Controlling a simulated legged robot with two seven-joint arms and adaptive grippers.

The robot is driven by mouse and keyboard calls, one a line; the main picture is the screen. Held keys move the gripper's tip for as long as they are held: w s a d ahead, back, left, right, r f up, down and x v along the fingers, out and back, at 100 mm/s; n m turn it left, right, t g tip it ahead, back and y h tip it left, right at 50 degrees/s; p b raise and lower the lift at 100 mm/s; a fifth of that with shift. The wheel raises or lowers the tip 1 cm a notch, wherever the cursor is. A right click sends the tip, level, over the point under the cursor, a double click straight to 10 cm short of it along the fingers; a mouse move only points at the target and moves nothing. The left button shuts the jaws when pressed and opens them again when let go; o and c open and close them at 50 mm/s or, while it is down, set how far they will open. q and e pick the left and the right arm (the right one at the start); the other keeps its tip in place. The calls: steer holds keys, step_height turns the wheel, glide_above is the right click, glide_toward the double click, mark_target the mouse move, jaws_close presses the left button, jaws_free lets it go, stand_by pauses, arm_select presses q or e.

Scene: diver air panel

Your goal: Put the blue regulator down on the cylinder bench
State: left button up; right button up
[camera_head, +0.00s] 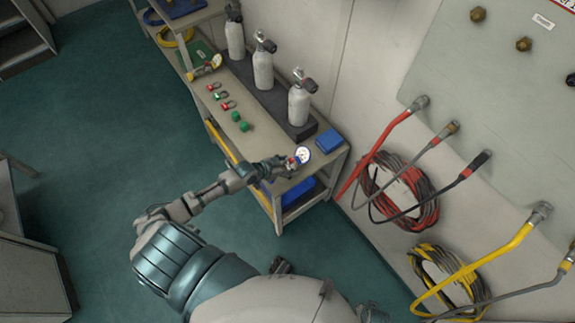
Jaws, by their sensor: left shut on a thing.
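The cylinder bench (262,144) is a grey-topped bench along the wall, with three white cylinders on a dark raised strip. My left gripper (290,163) is over the bench's near end and shut on the blue regulator (303,154). The regulator's round white gauge faces up; the gripper hides much of its body. I cannot tell whether the regulator touches the bench top. My right gripper is not in view.
A blue box (329,140) lies close to the regulator, at the bench's wall-side corner. Coiled red (400,192) and yellow hoses (450,276) hang at the right.

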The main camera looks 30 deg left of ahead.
arm_select(q)
steer(key=shift+d+f+b, duration=0.25)
steer(key=shift+d+b, duration=0.05)
steer(key=shift+d, duration=0.35)
steer(key=shift+a+f, duration=0.2)
steer(key=shift+f, duration=0.05)
steer(key=shift+a+f, duration=0.25)
steer(key=shift+a, duration=0.15)
steer(key=shift+d+r, duration=0.15)
steer(key=shift+d, duration=0.25)
steer(key=shift+a+b, duration=0.2)
steer(key=shift+b, duration=0.15)
steer(key=shift+a, duration=0.6)
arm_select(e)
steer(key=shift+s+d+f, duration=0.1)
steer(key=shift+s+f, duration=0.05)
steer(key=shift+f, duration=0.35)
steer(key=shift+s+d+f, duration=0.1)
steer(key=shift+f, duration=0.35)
arm_select(q)
steer(key=shift+d+f, duration=0.2)
steer(key=shift+d, duration=0.15)
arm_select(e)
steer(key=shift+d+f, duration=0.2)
